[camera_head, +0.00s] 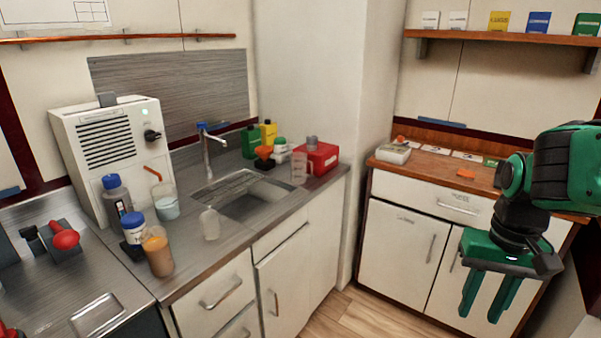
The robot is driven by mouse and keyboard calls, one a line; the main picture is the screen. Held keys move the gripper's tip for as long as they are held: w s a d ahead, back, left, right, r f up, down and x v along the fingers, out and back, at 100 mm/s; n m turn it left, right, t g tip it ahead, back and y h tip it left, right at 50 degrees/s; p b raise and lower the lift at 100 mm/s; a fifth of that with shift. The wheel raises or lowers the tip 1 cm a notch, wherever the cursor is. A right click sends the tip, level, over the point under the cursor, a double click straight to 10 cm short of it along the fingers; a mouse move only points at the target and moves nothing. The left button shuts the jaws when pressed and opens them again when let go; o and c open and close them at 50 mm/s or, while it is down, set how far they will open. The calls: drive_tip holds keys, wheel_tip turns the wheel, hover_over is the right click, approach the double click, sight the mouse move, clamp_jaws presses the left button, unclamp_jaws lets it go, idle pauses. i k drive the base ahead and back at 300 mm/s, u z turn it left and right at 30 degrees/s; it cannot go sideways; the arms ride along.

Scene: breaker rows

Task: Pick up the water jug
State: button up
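No vessel is clearly marked as the water jug. A clear vessel with a red handle (166,207) stands on the counter in front of the white machine and seems to hold pale liquid. A clear, jug-like vessel (299,168) stands near the red container, behind the sink's right side. I cannot tell which is the jug. My gripper (481,314) hangs at the right, in front of the white cabinet. Its two green fingers point down, apart, with nothing between them. It is far from both vessels.
The counter holds a sink (254,203), a white machine (108,150), a blue-capped grey bottle (117,202), an orange-brown container (158,254), a small whitish bottle (209,224) and a red container (318,158). A wall corner separates it from the right cabinet (400,242). Some wooden floor (365,314) is clear.

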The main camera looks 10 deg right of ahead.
sight(299, 160)
drive_tip(key=z, duration=0.35)
drive_tip(key=i, duration=0.45)
drive_tip(key=z, duration=0.55)
drive_tip(key=i, duration=1.4)
drive_tip(key=u, duration=0.6)
